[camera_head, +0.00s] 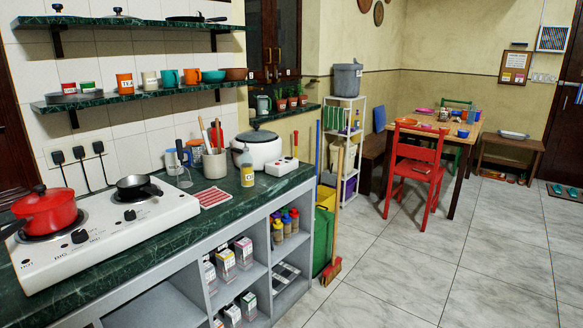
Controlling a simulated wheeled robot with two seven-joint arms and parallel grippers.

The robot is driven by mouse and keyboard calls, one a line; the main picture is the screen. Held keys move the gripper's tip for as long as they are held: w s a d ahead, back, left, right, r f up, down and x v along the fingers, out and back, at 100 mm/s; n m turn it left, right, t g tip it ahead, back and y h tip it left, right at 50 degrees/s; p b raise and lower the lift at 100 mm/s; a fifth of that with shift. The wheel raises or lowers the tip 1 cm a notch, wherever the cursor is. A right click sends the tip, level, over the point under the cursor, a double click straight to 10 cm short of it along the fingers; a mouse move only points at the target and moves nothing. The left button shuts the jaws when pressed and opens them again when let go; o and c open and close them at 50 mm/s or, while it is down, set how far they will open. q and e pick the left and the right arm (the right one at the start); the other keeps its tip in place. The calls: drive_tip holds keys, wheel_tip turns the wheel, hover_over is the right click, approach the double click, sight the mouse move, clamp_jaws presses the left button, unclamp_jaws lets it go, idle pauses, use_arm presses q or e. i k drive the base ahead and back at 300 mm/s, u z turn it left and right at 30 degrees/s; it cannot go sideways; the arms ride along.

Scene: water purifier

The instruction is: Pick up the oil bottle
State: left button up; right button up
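A small clear bottle with a yellow label (247,174) stands upright on the green marble counter (262,190), in front of the white rice cooker (259,150). It looks like the oil bottle, but I cannot read its label. Several more bottles with coloured caps (285,227) stand on a shelf under the counter. Neither of my grippers is in view.
A utensil crock (215,164) and a striped cloth (211,197) are left of the bottle; a white power strip (281,167) is to its right. A stove (108,228) with a red pot (44,209) fills the near left counter. Open tiled floor (395,270) lies at right.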

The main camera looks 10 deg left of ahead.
sight(246, 159)
drive_tip(key=z, duration=0.95)
drive_tip(key=i, duration=1.55)
drive_tip(key=u, duration=0.35)
drive_tip(key=i, duration=1.15)
drive_tip(key=u, duration=1.15)
